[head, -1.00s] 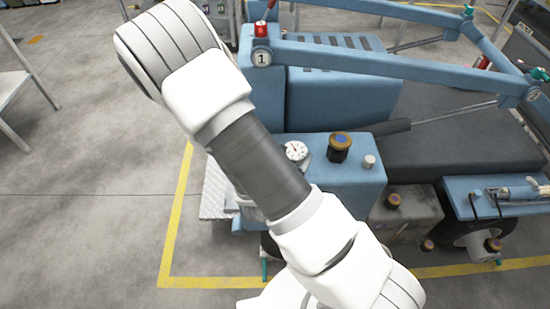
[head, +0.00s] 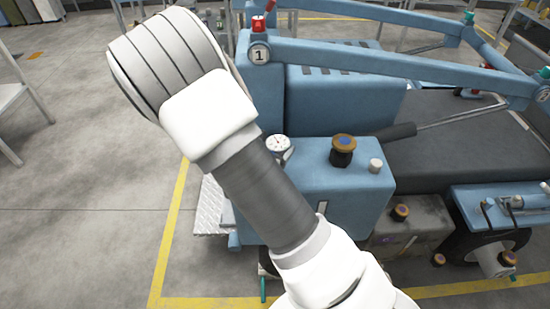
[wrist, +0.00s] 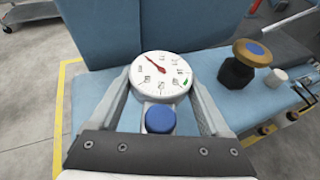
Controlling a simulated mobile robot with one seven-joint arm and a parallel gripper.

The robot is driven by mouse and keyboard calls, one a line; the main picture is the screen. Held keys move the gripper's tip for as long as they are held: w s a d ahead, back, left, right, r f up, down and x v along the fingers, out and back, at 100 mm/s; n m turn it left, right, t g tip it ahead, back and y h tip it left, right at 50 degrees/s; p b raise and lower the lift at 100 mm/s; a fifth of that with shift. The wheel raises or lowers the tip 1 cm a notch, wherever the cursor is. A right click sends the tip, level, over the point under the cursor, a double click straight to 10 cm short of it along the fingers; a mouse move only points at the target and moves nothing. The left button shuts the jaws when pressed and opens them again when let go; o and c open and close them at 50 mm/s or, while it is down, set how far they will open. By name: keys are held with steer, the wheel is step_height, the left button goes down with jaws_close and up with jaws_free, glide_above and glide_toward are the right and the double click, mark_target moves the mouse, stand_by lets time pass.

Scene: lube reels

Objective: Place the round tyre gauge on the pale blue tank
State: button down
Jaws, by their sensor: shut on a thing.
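The round tyre gauge (head: 278,145) has a white dial with a red needle. My gripper (wrist: 161,80) is shut on it, one finger at each side, with the dial facing the wrist camera (wrist: 162,68). A blue round knob (wrist: 160,118) shows just below the dial. The pale blue tank (head: 345,200) is the box with a dark cap on top; its top also shows in the wrist view (wrist: 210,75). The gauge appears over the tank's left back part. I cannot tell whether it touches the top. In the head view my arm hides the fingers.
A black cap with a brown and blue top (head: 343,150) and a small pale cap (head: 375,165) stand up from the tank's right part. A taller blue housing (head: 345,100) rises behind, under a blue frame bar (head: 390,63).

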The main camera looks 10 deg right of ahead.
steer(key=shift+w+a+f, duration=0.15)
steer(key=shift+w+f, duration=0.25)
steer(key=shift+w, duration=0.3)
steer(key=shift+f, duration=2)
steer(key=shift+f+b, duration=0.15)
steer(key=shift+b, duration=0.2)
jaws_free()
